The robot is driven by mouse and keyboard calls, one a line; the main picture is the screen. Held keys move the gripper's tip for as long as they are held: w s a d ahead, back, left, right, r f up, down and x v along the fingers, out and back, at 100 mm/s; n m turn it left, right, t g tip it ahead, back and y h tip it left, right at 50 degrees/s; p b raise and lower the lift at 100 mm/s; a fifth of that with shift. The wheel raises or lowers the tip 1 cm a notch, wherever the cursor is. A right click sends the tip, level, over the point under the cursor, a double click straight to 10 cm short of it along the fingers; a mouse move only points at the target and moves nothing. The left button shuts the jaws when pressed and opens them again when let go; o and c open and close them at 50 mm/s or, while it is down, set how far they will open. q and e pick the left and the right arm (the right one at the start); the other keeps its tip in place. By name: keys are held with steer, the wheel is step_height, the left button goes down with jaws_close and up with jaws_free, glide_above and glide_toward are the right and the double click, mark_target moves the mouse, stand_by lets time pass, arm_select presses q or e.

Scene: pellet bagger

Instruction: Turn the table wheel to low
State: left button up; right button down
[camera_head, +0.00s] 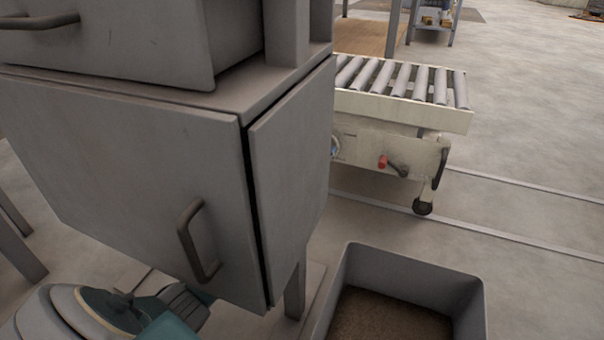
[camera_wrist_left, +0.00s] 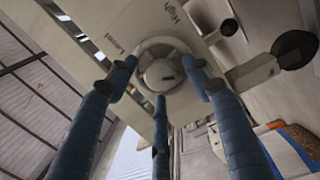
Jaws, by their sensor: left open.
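In the left wrist view, a round grey wheel (camera_wrist_left: 165,50) with a raised hub sits on a pale panel (camera_wrist_left: 100,22). The panel carries the printed word "High" and another label, perhaps "Level". My left gripper (camera_wrist_left: 161,78) is open, with its blue fingers spread around the hub and their tips close to the wheel's rim. I cannot tell whether they touch it. In the head view, the roller table (camera_head: 400,105) stands behind the cabinet, which partly hides a round blue-and-white part (camera_head: 335,147) on its side. My left gripper does not show there. My right gripper is in neither view.
A grey cabinet (camera_head: 130,180) with a handled door fills the left of the head view. A bin (camera_head: 470,300) of brown pellets stands at the bottom. A crank with a red knob (camera_head: 383,162) sticks out from the table's side.

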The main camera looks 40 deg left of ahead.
arm_select(q)
steer(key=s+d+m+p, duration=0.1)
steer(key=s+m+p, duration=0.4)
steer(key=s+m, duration=0.3)
steer(key=s, duration=0.2)
steer(key=shift+s+d+m+g+p, duration=0.15)
steer(key=shift+s+m+g+p, duration=0.15)
steer(key=shift+s+g, duration=0.1)
stand_by(0.5)
